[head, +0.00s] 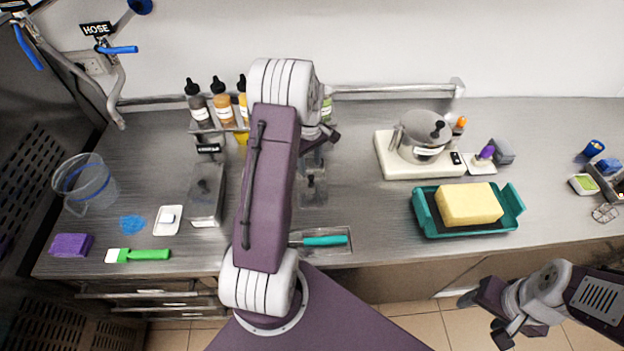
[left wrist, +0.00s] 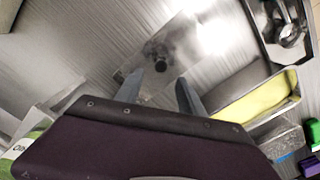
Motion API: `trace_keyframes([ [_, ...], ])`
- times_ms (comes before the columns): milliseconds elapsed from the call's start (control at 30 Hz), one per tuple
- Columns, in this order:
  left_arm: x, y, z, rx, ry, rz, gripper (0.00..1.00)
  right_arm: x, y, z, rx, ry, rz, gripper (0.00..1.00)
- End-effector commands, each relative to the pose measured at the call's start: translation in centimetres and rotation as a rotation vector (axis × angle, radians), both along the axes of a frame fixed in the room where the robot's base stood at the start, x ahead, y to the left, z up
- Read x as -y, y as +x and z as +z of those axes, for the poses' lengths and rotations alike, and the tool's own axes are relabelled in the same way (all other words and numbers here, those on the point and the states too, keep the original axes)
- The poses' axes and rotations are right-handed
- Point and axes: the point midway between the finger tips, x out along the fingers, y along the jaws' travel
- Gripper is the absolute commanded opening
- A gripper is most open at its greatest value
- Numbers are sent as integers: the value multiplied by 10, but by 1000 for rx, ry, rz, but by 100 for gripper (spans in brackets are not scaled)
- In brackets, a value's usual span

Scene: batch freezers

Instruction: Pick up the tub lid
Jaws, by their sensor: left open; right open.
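A flat, pale grey tub lid with a dark round knob (left wrist: 160,50) shows in the left wrist view, just beyond my left fingertips. What seems to be the same lid (head: 315,186) shows in the head view, right of my left arm and partly hidden by it. My left gripper (head: 322,136) is open, its fingers (left wrist: 158,92) apart with nothing between them. They point toward the knob but appear short of it. A similar metal tub with a knobbed lid (head: 207,190) stands left of the arm. My right gripper (head: 500,318) is open and empty, in front of the counter.
Dropper bottles (head: 222,108) stand at the back. A teal-handled tool (head: 322,241) lies near the front edge. A scale (head: 393,166) with a pot (head: 424,150) and a teal tray (head: 430,226) with a yellow block (head: 470,204) stand to the right. A jug (head: 88,186) stands far left.

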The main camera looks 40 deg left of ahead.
Motion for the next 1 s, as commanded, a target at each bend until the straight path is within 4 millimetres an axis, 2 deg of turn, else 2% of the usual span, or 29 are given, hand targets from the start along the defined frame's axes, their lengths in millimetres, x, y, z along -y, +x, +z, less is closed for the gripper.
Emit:
trace_keyframes([
  [167, 1, 0, -7, -1, -1, 0, 46, 0, 0, 3, 0, 0, 0, 61],
  [333, 4, -1, -35, -5, -2, 0, 46, 0, 0, 14, 0, 0, 0, 61],
  [433, 4, 0, -51, -1, -1, 0, 46, 0, 0, 14, 0, 0, 0, 61],
  [700, 3, 0, -57, 1, 1, 0, 46, 0, 0, 14, 0, 0, 0, 61],
  [867, 3, 0, -57, 1, 1, -1, 2, 0, 0, 14, 0, 0, 0, 61],
  [1000, 3, 0, -57, 1, 1, -1, 0, 0, 0, 14, 0, 0, 0, 61],
])
